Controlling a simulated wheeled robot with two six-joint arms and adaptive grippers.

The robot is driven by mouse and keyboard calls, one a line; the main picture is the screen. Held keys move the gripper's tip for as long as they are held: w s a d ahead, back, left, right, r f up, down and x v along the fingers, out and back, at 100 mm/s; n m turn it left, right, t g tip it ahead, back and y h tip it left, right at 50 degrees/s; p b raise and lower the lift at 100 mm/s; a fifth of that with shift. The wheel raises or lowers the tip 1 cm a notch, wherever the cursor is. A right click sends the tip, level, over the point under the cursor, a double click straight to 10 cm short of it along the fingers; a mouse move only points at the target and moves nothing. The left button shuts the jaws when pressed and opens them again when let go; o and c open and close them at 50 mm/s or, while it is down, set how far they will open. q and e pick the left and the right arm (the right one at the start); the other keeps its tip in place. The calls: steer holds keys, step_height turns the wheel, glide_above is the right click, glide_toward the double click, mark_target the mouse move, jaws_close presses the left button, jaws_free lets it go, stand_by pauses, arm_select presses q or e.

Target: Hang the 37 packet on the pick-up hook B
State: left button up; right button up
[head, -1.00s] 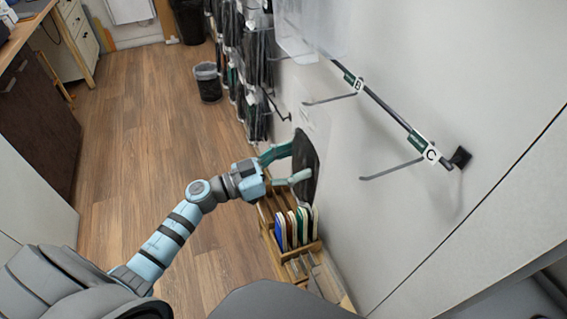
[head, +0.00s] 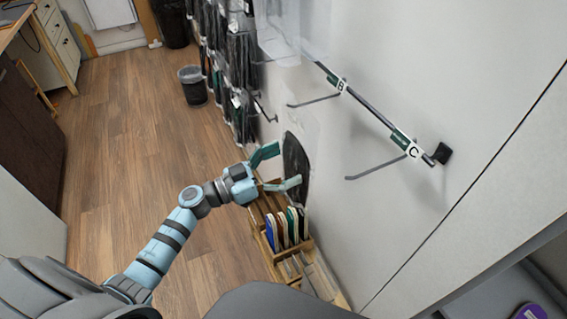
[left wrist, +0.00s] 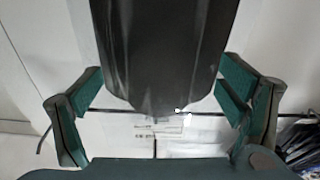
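A dark, sole-shaped packet (head: 296,165) stands upright close to the wall; its number is not readable, and I cannot tell what holds it up. My left gripper (head: 287,166) is at its near side with fingers spread. In the left wrist view the packet (left wrist: 165,50) shows between the open fingers (left wrist: 160,100), with a visible gap on each side. Pick-up hook B (head: 314,102) is a bare thin prong with a "B" tag (head: 340,84) on the wall rail. It is above and to the right of the packet. My right gripper is not in view.
Hook C (head: 375,170) is bare, right of hook B. A clear plastic thing (head: 290,30) is above hook B. A wooden rack (head: 275,262) with several coloured boards stands below my left gripper. Dark packets (head: 238,70) hang farther along the wall. The floor at left is clear.

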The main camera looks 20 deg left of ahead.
arm_select(q)
steer(key=v, duration=1.2)
steer(key=w+a+f+n+t+y, duration=0.1)
steer(key=w+a+f+y, duration=0.2)
steer(key=a+f+y, duration=0.5)
steer(key=s+a+f+n+g+y, duration=0.25)
steer(key=a+f, duration=0.25)
steer(key=f, duration=0.3)
steer(key=s+a+f+n+g+y, duration=0.1)
steer(key=s+a+f+y, duration=0.25)
steer(key=f, duration=0.35)
steer(key=s+d+f+n+g+y, duration=0.15)
steer(key=s+f+g, duration=0.25)
steer(key=s+f, duration=0.6)
steer(key=s+d+f+g, duration=0.2)
steer(key=s+f+g, duration=0.2)
steer(key=s+f, duration=0.55)
steer(key=s+d+f+n+g+h, duration=0.1)
steer(key=s+d+f+g+h, duration=0.1)
steer(key=s+d, duration=1)
steer(key=shift+d+f+g, duration=0.35)
steer(key=shift+d+f, duration=0.5)
steer(key=shift+d, duration=0.05)
